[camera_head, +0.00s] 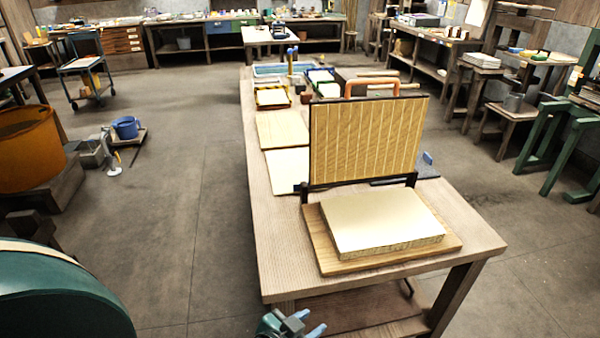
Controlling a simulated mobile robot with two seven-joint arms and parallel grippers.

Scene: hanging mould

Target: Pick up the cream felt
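A thick cream stack (385,220) with layered edges lies flat on a wooden board (328,258) at the near end of the long wooden table. Its top sheet looks like the cream felt; I cannot tell single sheets apart there. My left gripper (311,322) is at the bottom edge of the view, in front of the table's near edge and apart from the stack. Its two light blue fingertips stand apart with nothing seen between them. Part of this gripper is cut off by the frame. My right gripper is not in view.
A ribbed mould (367,138) in a dark frame stands upright just behind the stack. Flat pale boards (283,129) and trays lie farther along the table (272,232). An orange tub (28,148) and a blue bucket (127,127) are at left.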

